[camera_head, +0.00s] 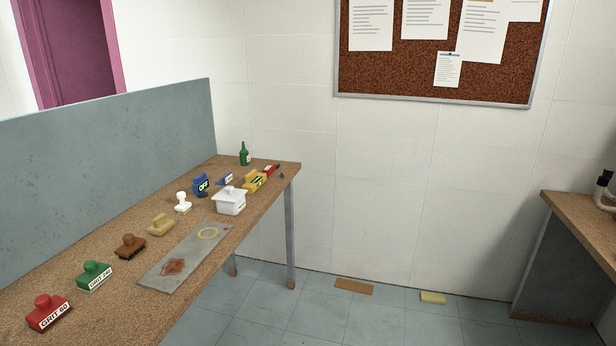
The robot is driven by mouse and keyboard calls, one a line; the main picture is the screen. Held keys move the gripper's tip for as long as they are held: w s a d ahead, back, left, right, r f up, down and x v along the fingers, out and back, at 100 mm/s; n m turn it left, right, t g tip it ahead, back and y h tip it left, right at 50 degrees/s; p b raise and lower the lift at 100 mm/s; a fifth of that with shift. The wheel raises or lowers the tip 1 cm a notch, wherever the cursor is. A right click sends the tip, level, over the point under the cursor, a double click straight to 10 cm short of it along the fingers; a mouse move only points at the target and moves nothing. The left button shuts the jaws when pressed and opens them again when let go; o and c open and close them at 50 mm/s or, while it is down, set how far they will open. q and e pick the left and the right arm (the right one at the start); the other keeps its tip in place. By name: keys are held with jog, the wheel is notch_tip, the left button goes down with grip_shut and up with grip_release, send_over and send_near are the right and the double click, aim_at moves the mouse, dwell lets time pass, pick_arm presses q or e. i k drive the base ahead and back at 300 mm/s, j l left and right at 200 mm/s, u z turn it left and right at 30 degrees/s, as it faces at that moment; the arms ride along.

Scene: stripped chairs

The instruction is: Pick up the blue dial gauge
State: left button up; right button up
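A small upright blue object (201,184) with a dark face marked OFF stands on the workbench (120,275), towards its far end near the grey back panel. A flatter blue and white piece (224,180) lies just to its right. Both are small here, and I cannot tell for certain which one is the dial gauge. Neither of my grippers is in view.
A white lidded box (229,201), a white knobbed piece (182,202), a yellow item (254,181) and a green bottle (245,154) stand close by. Sanding blocks (94,276) line the bench's left side. A grey plate (186,262) lies along the front. Floor (330,318) is mostly clear.

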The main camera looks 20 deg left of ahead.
aim_at(201, 182)
jog(key=i+l+u, duration=0.1)
jog(key=i+u, duration=0.3)
jog(key=i, duration=0.2)
jog(key=i+l+u, duration=0.4)
jog(key=i, duration=0.15)
jog(key=i+l+u, duration=0.35)
jog(key=i, duration=0.2)
